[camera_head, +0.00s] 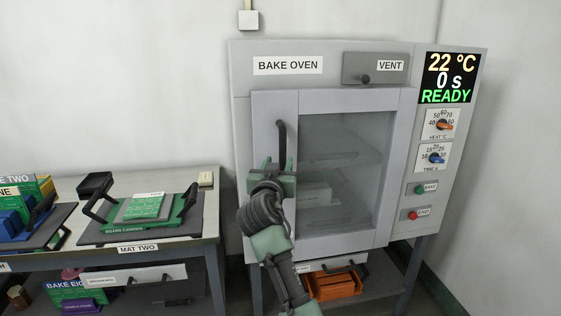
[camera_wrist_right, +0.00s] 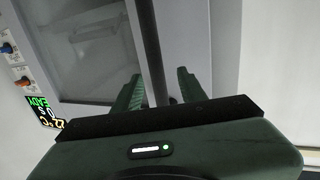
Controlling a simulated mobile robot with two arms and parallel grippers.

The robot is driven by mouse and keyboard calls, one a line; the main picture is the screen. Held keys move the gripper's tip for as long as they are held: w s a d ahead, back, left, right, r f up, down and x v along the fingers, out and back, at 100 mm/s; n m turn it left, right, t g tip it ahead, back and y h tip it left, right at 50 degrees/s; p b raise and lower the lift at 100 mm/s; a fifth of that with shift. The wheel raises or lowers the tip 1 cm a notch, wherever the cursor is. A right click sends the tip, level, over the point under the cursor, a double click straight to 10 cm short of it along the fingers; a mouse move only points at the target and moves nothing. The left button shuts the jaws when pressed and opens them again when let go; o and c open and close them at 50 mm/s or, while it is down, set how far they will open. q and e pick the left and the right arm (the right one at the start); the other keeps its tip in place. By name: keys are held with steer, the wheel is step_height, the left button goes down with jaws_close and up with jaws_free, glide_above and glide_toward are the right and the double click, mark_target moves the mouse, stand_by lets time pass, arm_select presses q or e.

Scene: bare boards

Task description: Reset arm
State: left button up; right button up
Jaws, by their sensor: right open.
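My right gripper (camera_head: 272,170) is in front of the bake oven door (camera_head: 360,237), at the lower end of the dark vertical door handle (camera_head: 282,145). In the right wrist view its two green fingers (camera_wrist_right: 160,92) are apart, with the handle bar (camera_wrist_right: 150,45) running between them. Whether a finger touches the bar cannot be told. The oven door looks shut. Behind its glass a pale object (camera_head: 314,195) sits on a rack. My left gripper is in neither view.
The oven display (camera_head: 447,78) reads 22 °C, 0 s, READY. A table (camera_head: 205,225) at left bears a green board carrier (camera_head: 150,212) on mat two and blue and green items. An orange crate (camera_head: 335,284) sits under the oven. White walls stand behind and at right.

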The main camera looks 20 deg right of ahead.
steer(key=shift+v, duration=1.1)
steer(key=s+a+f+n+g+y, duration=0.1)
steer(key=a+f+n+y, duration=0.1)
steer(key=f, duration=1.1)
steer(key=s+a+f+n+g+y, duration=0.2)
steer(key=f+n, duration=0.1)
steer(key=f, duration=0.9)
steer(key=s+a+f+n+g+y, duration=0.1)
steer(key=a+f+n+y, duration=0.1)
steer(key=f, duration=1.1)
steer(key=s+a+f+n+g+y, duration=0.1)
steer(key=s+f, duration=0.4)
steer(key=f, duration=0.3)
steer(key=s+a+f+g+y, duration=0.1)
steer(key=s+f+g, duration=0.1)
steer(key=s+f, duration=0.5)
steer(key=s+f+n+g+y+p, duration=0.1)
steer(key=s+f+g, duration=0.2)
steer(key=s+f, duration=1.45)
steer(key=s+d+f+g, duration=0.1)
steer(key=s+f+g, duration=0.1)
steer(key=s, duration=1.3)
steer(key=s+f+g, duration=0.2)
steer(key=s+f, duration=0.2)
steer(key=s, duration=1.1)
steer(key=shift+d+y, duration=0.4)
